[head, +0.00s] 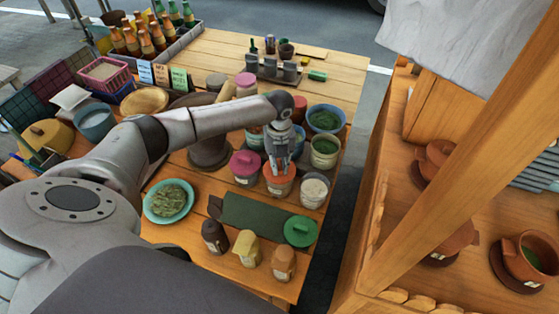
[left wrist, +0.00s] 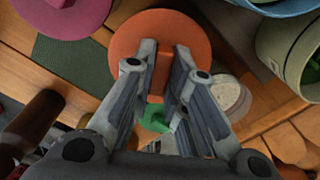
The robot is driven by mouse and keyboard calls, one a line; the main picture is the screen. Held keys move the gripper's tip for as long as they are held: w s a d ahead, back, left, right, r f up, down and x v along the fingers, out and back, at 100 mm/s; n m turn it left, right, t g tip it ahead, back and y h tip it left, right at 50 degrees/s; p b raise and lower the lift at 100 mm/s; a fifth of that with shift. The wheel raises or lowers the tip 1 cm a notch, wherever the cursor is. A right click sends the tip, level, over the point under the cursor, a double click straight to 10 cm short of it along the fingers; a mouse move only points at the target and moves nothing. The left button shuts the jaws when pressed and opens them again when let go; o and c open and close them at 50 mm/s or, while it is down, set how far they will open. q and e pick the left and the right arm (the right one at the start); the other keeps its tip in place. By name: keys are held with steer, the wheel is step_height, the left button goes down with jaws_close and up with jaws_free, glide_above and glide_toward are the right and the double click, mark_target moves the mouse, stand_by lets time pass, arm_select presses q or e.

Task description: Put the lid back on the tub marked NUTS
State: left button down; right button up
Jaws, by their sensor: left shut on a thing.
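My left gripper (head: 277,168) is shut on the knob of an orange lid (head: 279,180). The lid is at the mouth of a labelled tub (head: 278,190); I cannot tell if it rests there or hangs just above. The left wrist view shows the round orange lid (left wrist: 190,30) with its knob between my fingers (left wrist: 160,85). Right of it is an open tub with pale contents (head: 314,188); left is a tub with a pink lid (head: 245,164). A green lid (head: 300,231) lies on the table. The tub labels are too small to read. My right gripper is out of view.
Open tubs with green contents (head: 324,150) stand behind. A dark green mat (head: 255,211) lies in front, with several small jars (head: 246,248) near the table edge. A plate of leaves (head: 170,201) is at the left. A wooden shelf (head: 400,200) stands right.

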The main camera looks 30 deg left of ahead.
arm_select(q)
steer(key=c, duration=1.4)
jaws_free()
steer(key=shift+o, duration=0.2)
steer(key=o, duration=0.5)
steer(key=shift+c, duration=0.2)
steer(key=shift+r+p, duration=3.5)
steer(key=shift+r, duration=0.05)
jaws_close()
